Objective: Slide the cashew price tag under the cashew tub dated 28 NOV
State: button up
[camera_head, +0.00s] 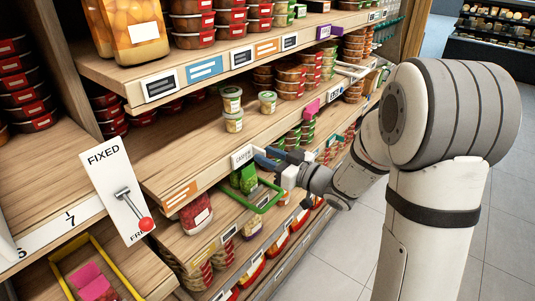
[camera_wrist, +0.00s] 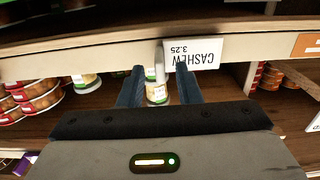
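The white cashew price tag (camera_head: 241,156) is on the front edge of the middle shelf. In the wrist view the tag (camera_wrist: 193,53) reads "CASHEW 3.25" upside down, with a small grey upright piece (camera_wrist: 158,60) at its left end. My gripper (camera_head: 266,156) is at that shelf edge, just right of the tag; its blue fingers (camera_wrist: 159,71) are apart with no tag clamped between them. Small green-lidded tubs stand on the shelf: a stack of two (camera_head: 232,108) behind the tag and a single tub (camera_head: 267,102) to its right. Their dates are too small to read.
A pink tag (camera_head: 312,109) and an orange-striped tag (camera_head: 179,195) are on the same shelf edge. A green-framed basket (camera_head: 262,200) hangs below my gripper. The upper shelf (camera_head: 125,77) overhangs the tubs. The shelf left of the stacked tubs is bare.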

jog(key=shift+w+a, duration=0.2)
jog(key=shift+a, duration=0.15)
jog(key=shift+c, duration=0.4)
grip_shut()
